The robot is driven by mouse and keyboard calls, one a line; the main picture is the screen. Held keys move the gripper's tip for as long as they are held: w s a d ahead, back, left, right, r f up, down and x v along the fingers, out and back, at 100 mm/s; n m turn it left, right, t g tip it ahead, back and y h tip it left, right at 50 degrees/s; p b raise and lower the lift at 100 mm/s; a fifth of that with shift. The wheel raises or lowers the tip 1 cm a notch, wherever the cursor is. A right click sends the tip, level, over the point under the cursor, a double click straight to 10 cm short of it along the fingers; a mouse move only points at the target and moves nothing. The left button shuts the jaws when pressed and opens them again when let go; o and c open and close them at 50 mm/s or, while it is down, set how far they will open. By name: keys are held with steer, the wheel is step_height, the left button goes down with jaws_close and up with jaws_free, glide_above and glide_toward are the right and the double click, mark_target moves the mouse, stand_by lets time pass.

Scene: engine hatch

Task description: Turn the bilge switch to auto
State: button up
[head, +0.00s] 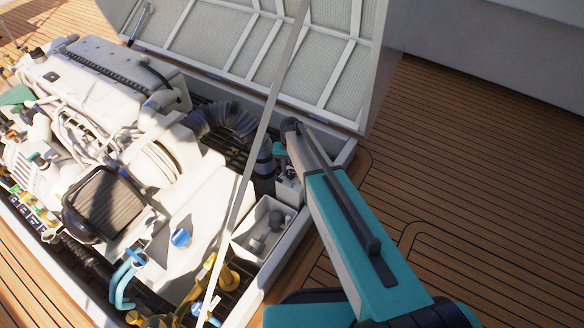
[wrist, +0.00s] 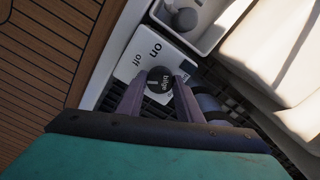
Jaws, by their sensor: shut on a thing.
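The bilge switch is a dark round knob (wrist: 157,76) on a white plate (wrist: 135,69) in the wrist view. The plate reads "on", "off" and "bilge"; I see no "auto" mark, and part of the plate is covered by my fingers. My gripper (wrist: 159,88) has one finger on each side of the knob and is shut on it. Which way the knob points is too small to tell. In the head view my gripper (head: 281,157) is down inside the hatch at its right side, by a small pale box (head: 289,188); the knob is hidden there.
The white engine (head: 110,90) fills the hatch's left. A ribbed dark hose (head: 225,118) runs close left of my gripper. A pale strut (head: 255,150) crosses upward beside my arm. A white open tray (head: 262,228) lies just below. The open lid (head: 290,50) stands behind. Deck at right is clear.

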mark_target(291, 173)
steer(key=shift+s+a+n+p, duration=0.15)
steer(key=shift+n+p, duration=0.3)
steer(key=shift+n, duration=0.5)
steer(key=shift+s+d+n+p, duration=0.15)
steer(key=shift+n+p, duration=0.25)
steer(key=shift+n, duration=0.55)
steer(key=shift+a+f, duration=0.1)
steer(key=o, duration=1)
steer(key=shift+o, duration=0.2)
steer(key=shift+w, duration=0.1)
steer(key=shift+w+r, duration=0.1)
steer(key=shift+r, duration=0.45)
step_height(291, 173, up, 13)
steer(key=p, duration=0.1)
steer(key=shift+p, duration=0.4)
